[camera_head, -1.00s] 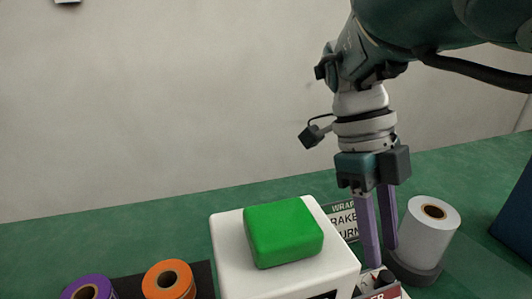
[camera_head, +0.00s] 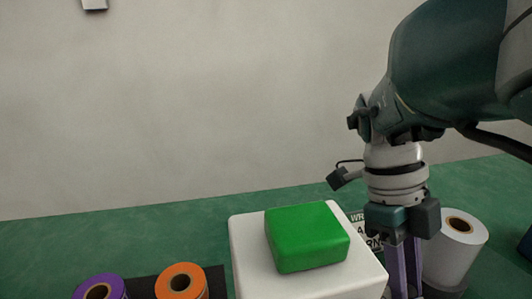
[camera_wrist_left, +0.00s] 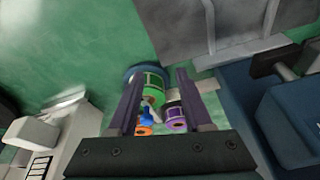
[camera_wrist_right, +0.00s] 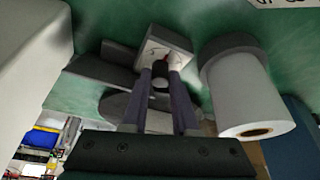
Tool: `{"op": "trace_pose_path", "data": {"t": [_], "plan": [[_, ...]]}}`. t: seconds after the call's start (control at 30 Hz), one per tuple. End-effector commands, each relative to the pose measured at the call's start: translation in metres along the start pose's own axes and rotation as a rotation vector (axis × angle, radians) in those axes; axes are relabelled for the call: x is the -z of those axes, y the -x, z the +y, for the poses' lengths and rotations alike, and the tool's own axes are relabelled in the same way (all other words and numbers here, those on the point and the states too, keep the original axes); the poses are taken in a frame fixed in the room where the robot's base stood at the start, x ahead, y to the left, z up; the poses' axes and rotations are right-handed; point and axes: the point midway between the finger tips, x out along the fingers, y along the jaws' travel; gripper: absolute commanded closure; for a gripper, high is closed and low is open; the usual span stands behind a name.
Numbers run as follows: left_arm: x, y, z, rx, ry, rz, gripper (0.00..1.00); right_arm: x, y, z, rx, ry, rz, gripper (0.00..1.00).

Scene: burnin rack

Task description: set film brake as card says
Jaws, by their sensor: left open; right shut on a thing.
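My right gripper (camera_wrist_right: 160,78) is shut on a small dark knob (camera_wrist_right: 160,80). The knob sits in front of a white dial plate (camera_wrist_right: 165,48) with dark and red marks, too small to read. In the head view the right gripper (camera_head: 402,285) reaches down beside the white film roll (camera_head: 455,250), its fingertips at the bottom edge. The card (camera_head: 368,232) behind it is mostly hidden by the arm and the white box; only parts of letters show. My left gripper (camera_wrist_left: 155,100) is open; a green roll, a purple roll and a blue item show beyond and between its fingers.
A white box with a green block (camera_head: 308,238) on top stands left of the right gripper. A purple roll (camera_head: 100,288) and an orange roll (camera_head: 181,282) stand on a dark mat at front left. The green table (camera_head: 150,240) behind them is clear.

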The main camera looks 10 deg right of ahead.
Motion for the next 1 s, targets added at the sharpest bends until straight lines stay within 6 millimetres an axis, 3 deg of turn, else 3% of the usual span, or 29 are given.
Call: {"op": "trace_pose_path", "data": {"t": [0.57, 1.0], "plan": [[0.0, -0.003, 0.003, -0.007, 0.01, 0.003, 0.5, 0.0, 0.0, 0.0, -0.017, -0.039, 0.002, 1.0], [-0.005, -0.018, 0.002, -0.004, 0.005, 0.003, 0.5, 0.0, -0.001, -0.003, -0.141, -0.339, 0.002, 1.0]]}}
